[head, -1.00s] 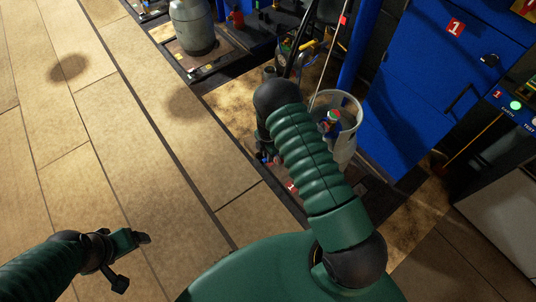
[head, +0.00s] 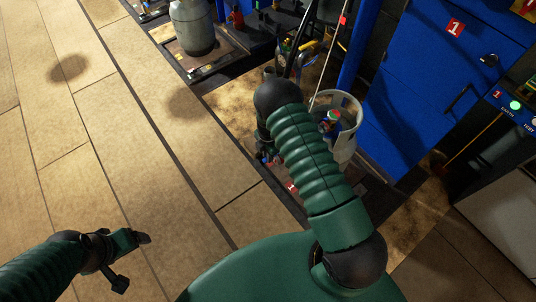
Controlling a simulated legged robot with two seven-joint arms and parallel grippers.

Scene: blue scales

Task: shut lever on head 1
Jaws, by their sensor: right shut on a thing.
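My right gripper (head: 266,152) points down beside my green forearm, just left of the grey bucket, and is mostly hidden by its own wrist. My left gripper (head: 130,262) is open and empty over the bare floor at lower left.
A grey bucket (head: 345,122) with colourful items stands right of my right arm. A blue cabinet (head: 420,90) marked 1 is behind it. A grey metal cylinder (head: 192,28) stands on a platform at the back. The tiled floor (head: 110,150) at left is clear.

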